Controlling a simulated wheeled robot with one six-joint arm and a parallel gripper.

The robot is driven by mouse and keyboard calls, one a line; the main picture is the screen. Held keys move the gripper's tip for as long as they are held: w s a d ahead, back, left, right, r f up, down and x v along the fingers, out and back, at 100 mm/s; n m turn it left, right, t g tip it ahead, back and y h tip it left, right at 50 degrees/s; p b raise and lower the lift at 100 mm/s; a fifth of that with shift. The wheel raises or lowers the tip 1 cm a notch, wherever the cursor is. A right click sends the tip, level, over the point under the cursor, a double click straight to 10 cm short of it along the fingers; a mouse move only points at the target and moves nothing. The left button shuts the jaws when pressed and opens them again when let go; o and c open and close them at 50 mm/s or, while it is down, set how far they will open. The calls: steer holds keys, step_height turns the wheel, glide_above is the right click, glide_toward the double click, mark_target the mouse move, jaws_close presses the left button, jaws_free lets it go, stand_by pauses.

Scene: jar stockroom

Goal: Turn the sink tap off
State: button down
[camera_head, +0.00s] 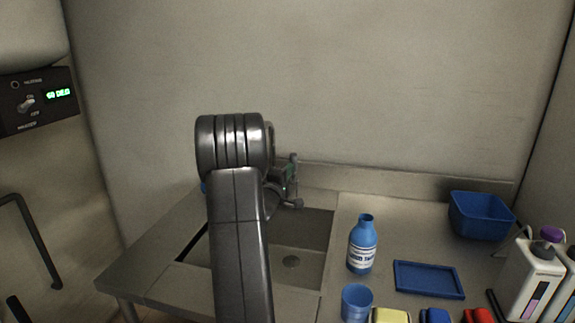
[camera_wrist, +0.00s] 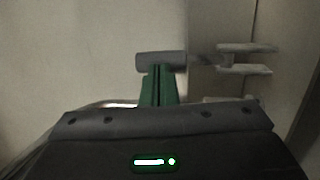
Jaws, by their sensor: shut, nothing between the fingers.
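The grey metal sink tap (camera_head: 297,203) stands at the back of the sink (camera_head: 291,262) in the head view, partly hidden by my arm. In the wrist view the tap shows as a thick grey horizontal bar (camera_wrist: 160,60) with pronged grey parts to its right. My gripper's green fingers (camera_wrist: 159,84) are shut and empty. Their tips overlap the lower edge of the bar; I cannot tell whether they touch it. In the head view a bit of green shows beside the tap, and most of my gripper is hidden behind my arm. I cannot make out any running water.
Right of the sink stand a blue bottle (camera_head: 363,244), a blue cup (camera_head: 356,302), a blue tray (camera_head: 428,279) and a blue bin (camera_head: 481,215). White jugs (camera_head: 531,280) are at the far right. A wall (camera_head: 330,80) rises close behind the tap.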

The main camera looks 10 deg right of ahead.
steer(key=p, duration=0.1)
steer(key=r+g+p, duration=0.1)
steer(key=p, duration=0.1)
steer(key=shift+w+d+y, duration=0.15)
steer(key=shift+w+y, duration=0.15)
steer(key=shift+y, duration=0.1)
steer(key=shift+f+p, duration=0.1)
steer(key=shift+p, duration=0.3)
steer(key=shift+f, duration=0.1)
